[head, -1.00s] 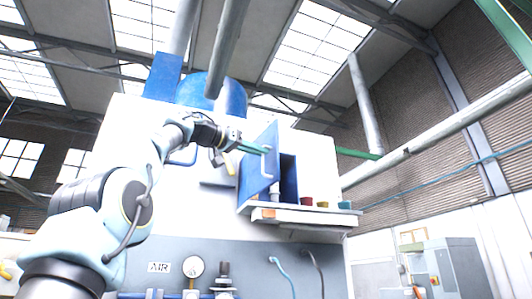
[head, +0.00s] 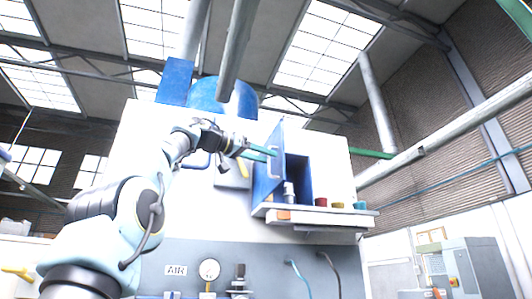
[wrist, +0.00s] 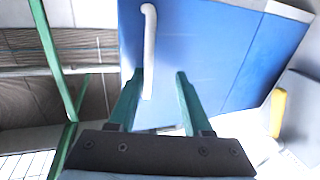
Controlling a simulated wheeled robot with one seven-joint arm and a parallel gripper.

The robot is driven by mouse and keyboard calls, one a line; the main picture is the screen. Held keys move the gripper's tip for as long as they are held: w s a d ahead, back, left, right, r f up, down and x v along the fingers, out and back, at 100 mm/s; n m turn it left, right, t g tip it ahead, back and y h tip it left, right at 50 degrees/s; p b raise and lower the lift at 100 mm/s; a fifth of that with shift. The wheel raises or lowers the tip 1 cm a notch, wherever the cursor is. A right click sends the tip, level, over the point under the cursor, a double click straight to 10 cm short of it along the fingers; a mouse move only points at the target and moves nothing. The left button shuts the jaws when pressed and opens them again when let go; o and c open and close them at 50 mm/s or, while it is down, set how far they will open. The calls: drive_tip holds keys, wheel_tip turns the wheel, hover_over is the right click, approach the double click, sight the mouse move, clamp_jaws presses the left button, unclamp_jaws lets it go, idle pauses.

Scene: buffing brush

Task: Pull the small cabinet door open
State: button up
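The small blue cabinet door (head: 265,180) stands partly open in the head view, swung out to the left of the cabinet's dark blue interior (head: 298,172). Its pale bar handle (head: 274,163) is on the outer face. My gripper (head: 268,152) is at the door by the handle. In the wrist view, the green fingers of my gripper (wrist: 160,74) are apart. The white handle (wrist: 149,50) runs between them, closer to the left finger, in front of the blue door face (wrist: 215,50). Whether a finger touches the handle, I cannot tell.
A white shelf (head: 320,217) juts out below the cabinet, with a red cup (head: 321,202) and other small cups on it. A pale bottle-like item (head: 289,192) stands at the opening. A gauge (head: 209,269) and hoses are lower down.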

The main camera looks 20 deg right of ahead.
drive_tip(key=shift+o, duration=0.5)
drive_tip(key=shift+w+f, duration=0.15)
drive_tip(key=shift+w, duration=0.05)
drive_tip(key=shift+s, duration=0.15)
drive_tip(key=shift+s+d, duration=0.1)
drive_tip(key=shift+s, duration=0.1)
drive_tip(key=b+v, duration=0.3)
drive_tip(key=v, duration=0.7)
drive_tip(key=shift+a, duration=0.4)
